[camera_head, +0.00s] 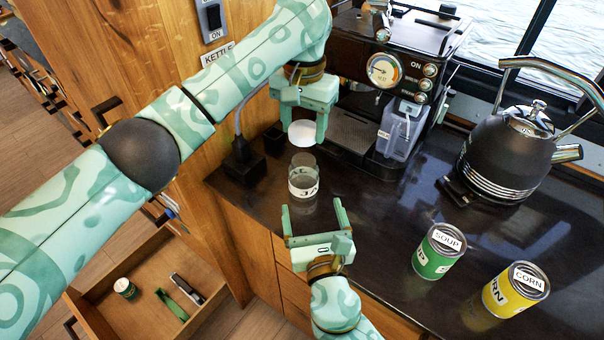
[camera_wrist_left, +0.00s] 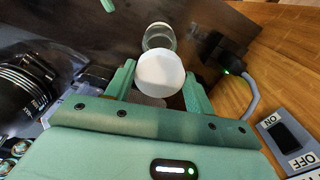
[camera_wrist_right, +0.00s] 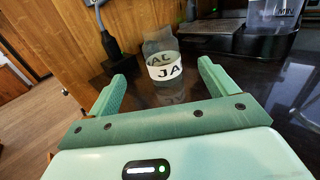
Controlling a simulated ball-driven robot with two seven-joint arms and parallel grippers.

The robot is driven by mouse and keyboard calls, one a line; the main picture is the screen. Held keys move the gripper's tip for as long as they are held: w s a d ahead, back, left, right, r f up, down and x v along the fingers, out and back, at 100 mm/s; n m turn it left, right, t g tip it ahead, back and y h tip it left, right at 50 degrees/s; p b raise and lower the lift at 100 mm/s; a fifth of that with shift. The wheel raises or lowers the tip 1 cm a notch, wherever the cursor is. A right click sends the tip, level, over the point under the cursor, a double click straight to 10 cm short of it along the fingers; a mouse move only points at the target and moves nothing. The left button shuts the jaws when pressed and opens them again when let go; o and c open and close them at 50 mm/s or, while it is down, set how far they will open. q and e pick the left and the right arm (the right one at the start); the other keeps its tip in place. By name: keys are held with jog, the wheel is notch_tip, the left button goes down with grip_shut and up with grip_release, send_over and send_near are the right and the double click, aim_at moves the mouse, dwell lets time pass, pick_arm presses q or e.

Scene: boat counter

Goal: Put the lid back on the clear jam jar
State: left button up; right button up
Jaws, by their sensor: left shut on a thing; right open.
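The clear jam jar (camera_head: 303,176) stands upright on the dark counter with a white lettered label band. It also shows in the left wrist view (camera_wrist_left: 159,38) and in the right wrist view (camera_wrist_right: 164,67). My left gripper (camera_head: 304,123) is shut on the white round lid (camera_head: 302,133), which it holds above and behind the jar, apart from it. The lid (camera_wrist_left: 160,73) fills the space between the fingers in the left wrist view. My right gripper (camera_head: 313,207) is open and empty in front of the jar, its fingers pointing towards it and not around it.
A coffee machine (camera_head: 405,50) stands behind the jar, and a black kettle (camera_head: 508,150) is at the right. A green soup can (camera_head: 436,254) and a yellow corn can (camera_head: 512,292) stand front right. An open drawer (camera_head: 140,320) is below left. The counter's middle is clear.

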aim_at(304, 170)
pick_arm(q)
jog(key=shift+s+r, duration=0.1)
jog(key=shift+s, duration=0.15)
pick_arm(e)
jog(key=shift+s, duration=0.2)
pick_arm(q)
jog(key=shift+w, duration=0.1)
pick_arm(e)
jog(key=shift+w, duration=0.1)
pick_arm(q)
jog(key=shift+w, duration=0.15)
pick_arm(e)
jog(key=w, duration=0.4)
jog(key=w+a, duration=0.1)
jog(key=w, duration=0.3)
jog(key=w+a, duration=0.1)
jog(key=w, duration=0.3)
jog(key=c, duration=1.5)
pick_arm(q)
jog(key=shift+f, duration=2.6)
jog(key=shift+f, duration=0.1)
jog(key=shift+f, duration=0.8)
